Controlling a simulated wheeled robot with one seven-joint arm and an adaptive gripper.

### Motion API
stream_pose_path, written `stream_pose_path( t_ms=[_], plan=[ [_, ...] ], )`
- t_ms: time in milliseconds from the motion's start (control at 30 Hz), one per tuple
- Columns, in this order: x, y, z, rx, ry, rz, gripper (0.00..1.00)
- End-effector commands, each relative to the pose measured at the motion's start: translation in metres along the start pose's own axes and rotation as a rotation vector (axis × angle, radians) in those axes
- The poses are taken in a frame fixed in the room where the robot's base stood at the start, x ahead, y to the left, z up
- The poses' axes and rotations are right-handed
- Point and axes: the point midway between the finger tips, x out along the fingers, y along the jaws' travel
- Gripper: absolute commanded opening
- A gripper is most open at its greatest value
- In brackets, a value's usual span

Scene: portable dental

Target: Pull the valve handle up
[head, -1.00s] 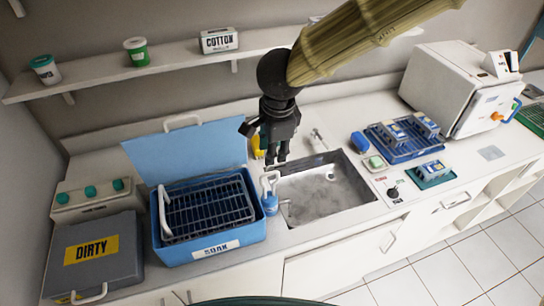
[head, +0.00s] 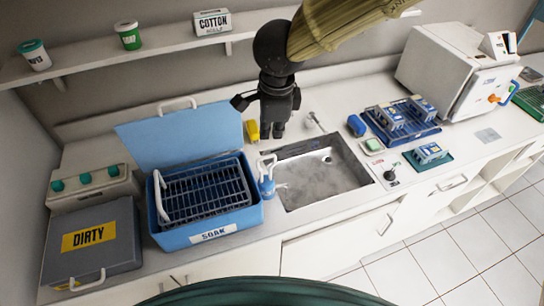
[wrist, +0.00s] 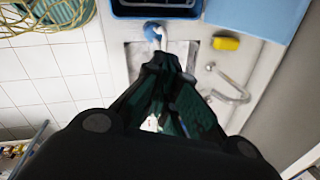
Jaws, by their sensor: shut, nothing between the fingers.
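A small black-knobbed lever (head: 391,175) stands on a white plate with red marking, right of the sink; it looks like the valve handle. My gripper (head: 272,135) hangs above the counter behind the sink's left end, left of the faucet (head: 313,120). Its fingers point down and are together, empty, well left of the lever. In the wrist view my gripper (wrist: 160,62) covers the middle, with the sink behind it. The lever cannot be made out in the wrist view.
A blue pump bottle (head: 267,187) stands between the sink (head: 322,180) and the blue SOAK tub (head: 212,238). A yellow sponge (head: 252,131) lies by my gripper. A blue rack (head: 425,133) and green-topped dish (head: 373,145) are near the lever. A shelf (head: 110,62) runs along the wall.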

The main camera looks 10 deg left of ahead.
Motion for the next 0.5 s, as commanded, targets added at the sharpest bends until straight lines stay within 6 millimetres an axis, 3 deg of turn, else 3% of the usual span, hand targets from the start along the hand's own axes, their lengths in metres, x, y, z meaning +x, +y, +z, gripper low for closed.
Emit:
stream_pose_path(
  t_ms=[500],
  plan=[
    [0.027,0.038,-0.01,0.748,-0.013,-0.026,0.0]
  ],
)
